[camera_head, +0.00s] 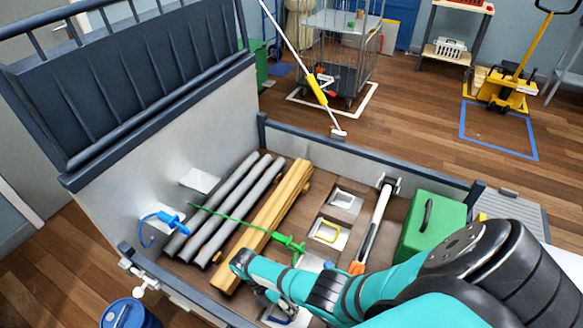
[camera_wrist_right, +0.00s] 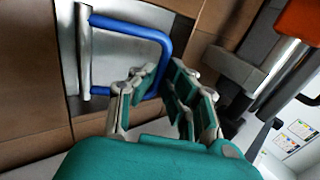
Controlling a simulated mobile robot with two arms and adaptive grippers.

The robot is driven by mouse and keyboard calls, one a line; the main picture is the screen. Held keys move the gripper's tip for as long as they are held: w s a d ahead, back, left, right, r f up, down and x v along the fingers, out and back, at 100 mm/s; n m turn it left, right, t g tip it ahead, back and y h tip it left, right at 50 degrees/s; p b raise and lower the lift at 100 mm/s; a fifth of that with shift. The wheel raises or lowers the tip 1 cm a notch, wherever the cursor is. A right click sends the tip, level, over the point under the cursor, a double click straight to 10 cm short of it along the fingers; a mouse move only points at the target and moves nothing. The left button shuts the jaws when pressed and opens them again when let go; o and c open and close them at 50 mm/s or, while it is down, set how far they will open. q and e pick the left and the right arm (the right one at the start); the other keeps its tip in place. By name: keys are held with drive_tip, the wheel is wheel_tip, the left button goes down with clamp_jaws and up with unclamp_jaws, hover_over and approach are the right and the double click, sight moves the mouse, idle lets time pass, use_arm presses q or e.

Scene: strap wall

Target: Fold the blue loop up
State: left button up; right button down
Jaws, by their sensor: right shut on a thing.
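The blue loop (camera_wrist_right: 130,28) is a U-shaped bar hinged on a pale metal plate (camera_wrist_right: 83,60) in the right wrist view. My right gripper (camera_wrist_right: 163,82) is shut on the loop's outer side, near its lower corner, with a finger on each side of the bar. In the head view my right gripper (camera_head: 280,305) reaches down to the bed floor at the bottom centre, and the arm and hand hide most of the loop there. The loop's exact tilt is hard to tell. My left gripper is not in view.
A yellow loop (camera_head: 328,232) and another plate (camera_head: 342,200) lie farther back. Timber (camera_head: 265,225), grey pipes (camera_head: 220,212), a green strap (camera_head: 240,220), an orange-ended bar (camera_head: 373,228) and a green case (camera_head: 430,225) surround them. Low walls enclose the bed.

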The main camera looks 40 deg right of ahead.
drive_tip(key=shift+w+a+r+g+b, duration=0.15)
drive_tip(key=shift+w+g+b, duration=0.25)
drive_tip(key=shift+g+b, duration=0.45)
drive_tip(key=shift+w+r+h+b, duration=0.1)
drive_tip(key=shift+r+h+b, duration=0.15)
drive_tip(key=shift+h+b, duration=0.2)
drive_tip(key=c, duration=1.4)
unclamp_jaws()
drive_tip(key=v, duration=1.2)
